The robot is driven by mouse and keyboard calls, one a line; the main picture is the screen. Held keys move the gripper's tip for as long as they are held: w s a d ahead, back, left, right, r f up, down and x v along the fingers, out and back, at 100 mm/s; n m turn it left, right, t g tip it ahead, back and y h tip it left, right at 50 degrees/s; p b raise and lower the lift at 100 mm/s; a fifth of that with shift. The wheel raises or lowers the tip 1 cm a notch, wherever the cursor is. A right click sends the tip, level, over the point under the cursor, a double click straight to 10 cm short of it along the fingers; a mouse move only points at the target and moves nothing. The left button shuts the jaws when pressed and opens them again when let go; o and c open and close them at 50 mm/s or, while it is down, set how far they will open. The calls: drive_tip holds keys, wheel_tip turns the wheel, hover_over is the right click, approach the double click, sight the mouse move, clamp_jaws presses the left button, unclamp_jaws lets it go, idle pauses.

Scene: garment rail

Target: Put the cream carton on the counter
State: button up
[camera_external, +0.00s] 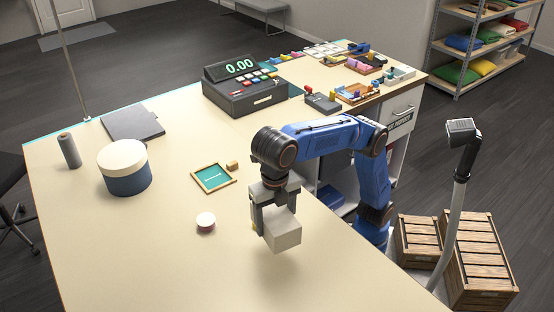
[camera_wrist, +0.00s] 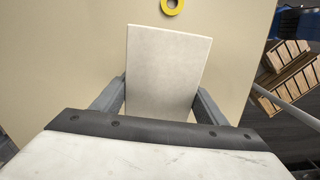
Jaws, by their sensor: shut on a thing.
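A cream carton (camera_external: 284,234) is a pale box, held between the two fingers of my gripper (camera_external: 271,213) in the external view. The gripper points down over the counter (camera_external: 150,236), near its front right edge. The carton looks slightly above the counter, with a soft shadow below it. In the wrist view the carton (camera_wrist: 165,70) fills the space between the fingers (camera_wrist: 160,100), which press on its two sides. The underside of the carton is hidden in the wrist view.
A yellow ring (camera_wrist: 172,6) lies on the counter by the carton. A cash register (camera_external: 243,88) is behind. The counter's front left is clear.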

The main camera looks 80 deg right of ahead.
drive_tip(key=w+d+m, duration=0.3)
drive_tip(key=w+d, duration=0.3)
drive_tip(key=d, duration=0.6)
drive_tip(key=w+d+m, duration=0.2)
drive_tip(key=w+d, duration=0.4)
drive_tip(key=d, duration=0.5)
drive_tip(key=w+d+m, duration=0.3)
drive_tip(key=w+d, duration=0.3)
drive_tip(key=d, duration=0.6)
drive_tip(key=s+d+m, duration=0.3)
drive_tip(key=d+m, duration=0.1)
drive_tip(key=d, duration=1.4)
drive_tip(key=s+d+m, duration=0.4)
drive_tip(key=d, duration=1.4)
drive_tip(key=shift+w+d+f, duration=0.1)
drive_tip(key=shift+f, duration=2.5)
drive_tip(key=shift+w+f, duration=0.1)
drive_tip(key=shift+f, duration=2.45)
drive_tip(key=o, duration=1.2)
drive_tip(key=shift+f, duration=0.1)
